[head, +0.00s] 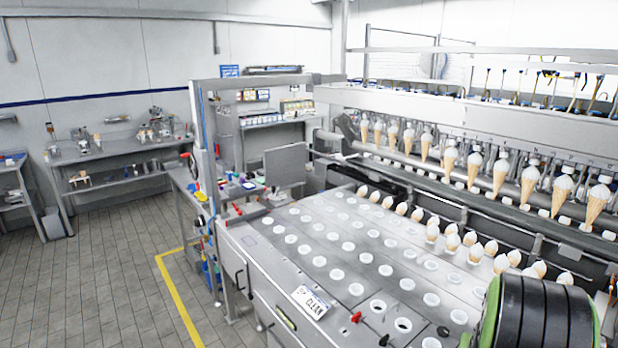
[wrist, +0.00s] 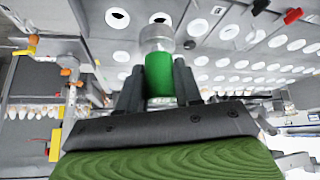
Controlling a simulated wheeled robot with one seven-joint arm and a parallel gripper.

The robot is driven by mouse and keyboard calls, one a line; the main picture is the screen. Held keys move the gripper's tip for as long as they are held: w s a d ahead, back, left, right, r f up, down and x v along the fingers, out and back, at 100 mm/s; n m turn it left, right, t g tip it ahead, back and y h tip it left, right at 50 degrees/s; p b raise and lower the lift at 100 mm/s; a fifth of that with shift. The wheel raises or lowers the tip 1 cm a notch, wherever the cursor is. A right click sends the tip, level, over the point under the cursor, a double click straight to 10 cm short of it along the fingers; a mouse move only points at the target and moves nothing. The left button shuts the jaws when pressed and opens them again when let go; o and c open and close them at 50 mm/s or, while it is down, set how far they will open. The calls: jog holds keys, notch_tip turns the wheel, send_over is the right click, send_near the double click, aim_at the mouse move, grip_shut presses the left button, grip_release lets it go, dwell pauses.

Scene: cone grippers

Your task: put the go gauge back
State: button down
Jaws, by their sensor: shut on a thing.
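The go gauge (wrist: 159,72) looks like a green cylinder with a clear or silvery round end, in the middle of the wrist view. My gripper (wrist: 160,84) has its two dark fingers shut on the green part, one on each side. The silvery end points away from the gripper, toward the plate with holes (wrist: 105,32). Whether it touches the plate cannot be told. In the head view my arm shows at the bottom right, and the gripper and gauge are out of sight.
A steel deck (head: 260,262) has rows of white-rimmed holes, a "CLEAN" sign (head: 311,301) and a small red part (head: 356,316). Cones (head: 473,169) hang along the machine behind. A bench with coloured items (head: 238,186) stands left of the deck. Tiled floor (head: 120,255) is clear at left.

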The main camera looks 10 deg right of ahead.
jog(key=w+a+f+n+t+y+b, duration=0.1)
jog(key=w+a+f+n+b, duration=0.25)
jog(key=a+f, duration=0.6)
jog(key=w+a+f+n+t+y+b, duration=0.15)
jog(key=w+a+f+b, duration=0.4)
jog(key=a, duration=0.65)
jog(key=s+a+f+n+y, duration=0.1)
jog(key=s+a+f, duration=0.1)
jog(key=a+f, duration=0.2)
jog(key=s+a+f+n+b, duration=0.1)
jog(key=s+a+f+n, duration=0.1)
jog(key=a+f, duration=0.2)
jog(key=shift+s+a+f+y, duration=0.35)
jog(key=shift+s+a+f, duration=0.05)
jog(key=shift+f, duration=0.05)
jog(key=shift+g, duration=0.25)
